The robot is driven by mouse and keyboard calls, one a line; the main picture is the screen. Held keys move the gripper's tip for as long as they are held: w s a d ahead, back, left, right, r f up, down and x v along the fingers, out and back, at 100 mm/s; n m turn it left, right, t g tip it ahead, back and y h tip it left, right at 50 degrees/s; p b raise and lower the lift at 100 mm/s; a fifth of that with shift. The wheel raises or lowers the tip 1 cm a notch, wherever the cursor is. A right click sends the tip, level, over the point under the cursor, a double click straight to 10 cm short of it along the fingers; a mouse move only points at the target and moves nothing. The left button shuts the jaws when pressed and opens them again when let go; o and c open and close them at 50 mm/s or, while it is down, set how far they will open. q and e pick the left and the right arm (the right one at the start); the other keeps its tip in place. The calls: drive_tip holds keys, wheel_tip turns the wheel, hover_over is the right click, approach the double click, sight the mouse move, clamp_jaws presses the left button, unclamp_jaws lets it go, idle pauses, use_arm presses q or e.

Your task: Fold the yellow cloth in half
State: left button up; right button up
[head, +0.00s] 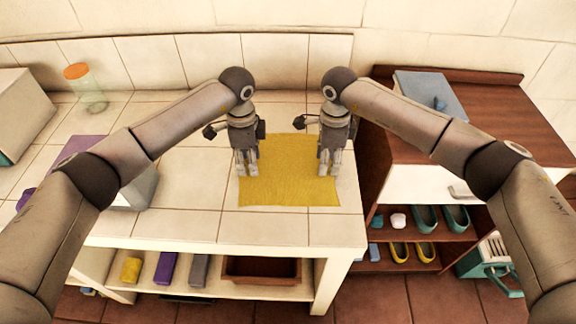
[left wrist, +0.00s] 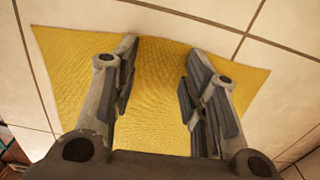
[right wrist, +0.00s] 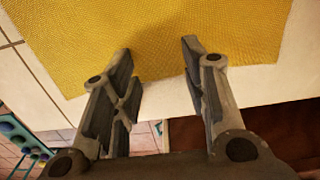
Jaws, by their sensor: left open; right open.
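The yellow cloth (head: 288,190) lies spread out flat on the white tiled counter, close to its front right corner. My left gripper (head: 247,172) is open above the cloth's left side. In the left wrist view the cloth (left wrist: 155,85) fills the space between the open fingers (left wrist: 160,85). My right gripper (head: 329,172) is open over the cloth's right side. In the right wrist view the cloth's edge (right wrist: 155,40) crosses near the open fingertips (right wrist: 160,60). Neither gripper holds the cloth. Parts of the cloth's far side are hidden behind my grippers.
A glass jar with an orange lid (head: 84,85) stands at the back left. A purple cloth (head: 85,150) and a grey box (head: 140,188) are at the left. A brown cabinet (head: 480,125) stands right of the counter. Tiles left of the cloth are clear.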

use_arm(q)
drive_tip(key=shift+f, duration=0.15)
use_arm(e)
drive_tip(key=shift+f, duration=0.15)
use_arm(q)
drive_tip(key=c, duration=0.3)
use_arm(e)
drive_tip(key=c, duration=0.3)
use_arm(q)
drive_tip(key=shift+s, duration=0.1)
clamp_jaws()
use_arm(e)
clamp_jaws()
drive_tip(key=shift+s, duration=0.1)
